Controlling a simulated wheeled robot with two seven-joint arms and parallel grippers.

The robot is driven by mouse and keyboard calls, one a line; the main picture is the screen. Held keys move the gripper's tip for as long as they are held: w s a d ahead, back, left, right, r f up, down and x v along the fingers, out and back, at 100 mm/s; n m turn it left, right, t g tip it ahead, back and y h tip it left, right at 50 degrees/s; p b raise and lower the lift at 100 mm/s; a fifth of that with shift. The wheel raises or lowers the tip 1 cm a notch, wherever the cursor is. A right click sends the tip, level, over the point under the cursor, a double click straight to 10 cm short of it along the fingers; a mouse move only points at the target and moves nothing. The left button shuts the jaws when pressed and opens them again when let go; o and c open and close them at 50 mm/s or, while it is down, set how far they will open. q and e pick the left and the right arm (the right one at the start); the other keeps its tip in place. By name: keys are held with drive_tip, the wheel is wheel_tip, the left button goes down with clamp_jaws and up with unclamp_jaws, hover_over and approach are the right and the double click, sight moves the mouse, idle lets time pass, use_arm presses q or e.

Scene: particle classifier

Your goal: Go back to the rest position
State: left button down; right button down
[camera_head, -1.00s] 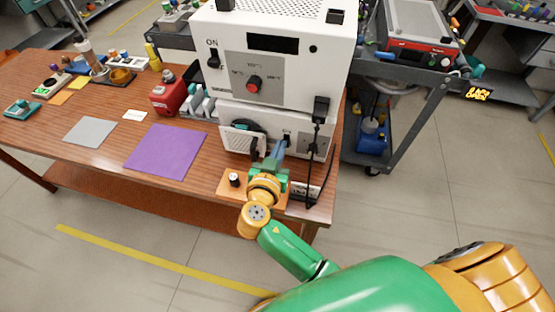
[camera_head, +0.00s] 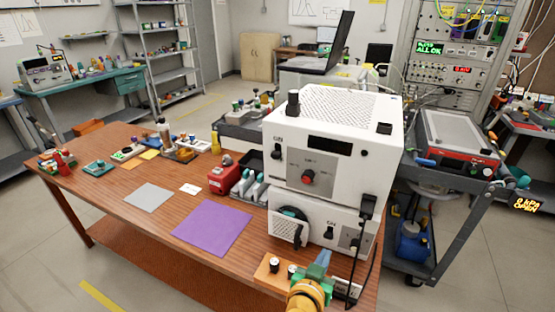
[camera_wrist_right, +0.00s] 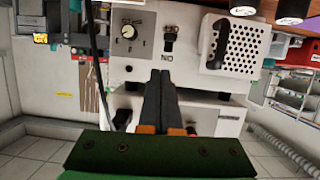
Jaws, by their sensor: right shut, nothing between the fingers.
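Whether the fingertips touch the machine is unclear. My left gripper is in neither current view.
A white machine (camera_head: 340,110) stands on the lower box at the wooden table's (camera_head: 160,228) right end. A black cable (camera_head: 367,235) hangs down its front right, close to my gripper. A purple mat (camera_head: 212,228) lies to the left. A grey cart (camera_head: 440,215) stands right.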

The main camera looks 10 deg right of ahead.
drive_tip(key=s+d+f+n+g+y, duration=0.25)
drive_tip(key=s+f+g, duration=0.25)
drive_tip(key=s+f, duration=0.45)
drive_tip(key=s+a+n+g+y, duration=0.35)
drive_tip(key=s+n+y, duration=0.25)
drive_tip(key=s, duration=0.8)
wheel_tip(320, 180, down, 17)
drive_tip(key=s+d+g, duration=0.1)
drive_tip(key=s, duration=0.1)
drive_tip(key=s+d+f+g, duration=0.1)
drive_tip(key=s+d+f, duration=0.1)
drive_tip(key=s+f, duration=0.7)
drive_tip(key=shift+s+f, duration=0.25)
drive_tip(key=shift+s, duration=1)
drive_tip(key=shift+g+h, duration=0.25)
